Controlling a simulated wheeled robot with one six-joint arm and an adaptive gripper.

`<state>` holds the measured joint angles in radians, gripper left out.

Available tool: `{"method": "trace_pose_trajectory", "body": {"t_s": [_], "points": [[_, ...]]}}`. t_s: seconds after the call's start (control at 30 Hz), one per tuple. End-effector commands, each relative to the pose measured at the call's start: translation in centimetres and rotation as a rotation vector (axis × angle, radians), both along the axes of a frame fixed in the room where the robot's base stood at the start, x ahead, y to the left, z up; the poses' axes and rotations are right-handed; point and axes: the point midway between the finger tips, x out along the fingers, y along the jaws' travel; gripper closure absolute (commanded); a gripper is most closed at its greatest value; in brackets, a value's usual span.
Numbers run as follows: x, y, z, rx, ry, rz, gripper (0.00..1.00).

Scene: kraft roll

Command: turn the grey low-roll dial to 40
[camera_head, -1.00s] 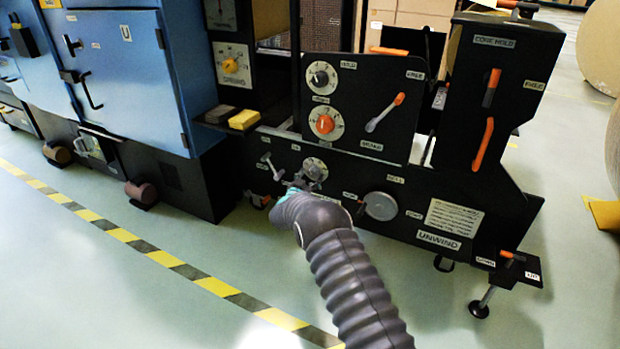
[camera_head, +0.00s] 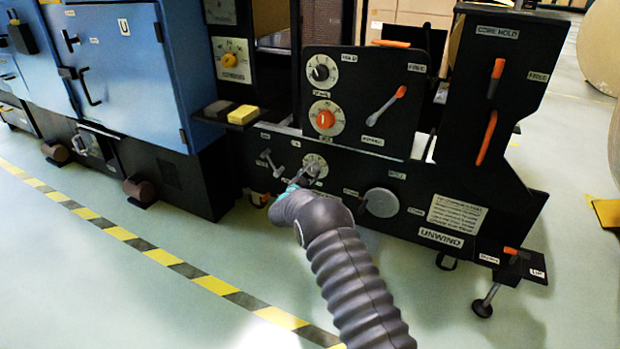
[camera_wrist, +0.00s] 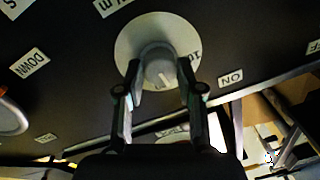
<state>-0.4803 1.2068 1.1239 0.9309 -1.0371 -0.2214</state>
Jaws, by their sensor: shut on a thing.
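The grey low-roll dial (camera_wrist: 157,72) is a round knob with a pale pointer mark, set on a cream disc (camera_wrist: 130,40) on the black panel. A "10" mark shows on the disc to the right of the knob; the other marks are hidden or not readable. In the wrist view my gripper (camera_wrist: 161,78) has one finger on each side of the knob and is shut on it. In the head view my gripper (camera_head: 306,184) is at the cream disc (camera_head: 315,164) low on the panel, partly hiding the dial.
Left of the dial is a grey lever (camera_head: 271,163); to its right is a round grey disc (camera_head: 380,202). Above are an orange dial (camera_head: 325,119), a dark grey dial (camera_head: 320,72) and an orange-tipped lever (camera_head: 385,106). The floor in front is clear.

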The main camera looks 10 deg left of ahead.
Motion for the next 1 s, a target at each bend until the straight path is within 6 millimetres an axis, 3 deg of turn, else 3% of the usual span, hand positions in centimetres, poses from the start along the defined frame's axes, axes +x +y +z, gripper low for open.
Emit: {"method": "trace_pose_trajectory", "body": {"t_s": [1.0], "points": [[0.11, 0.16, 0.00, 0.894, -0.325, 0.001, 0.98]]}}
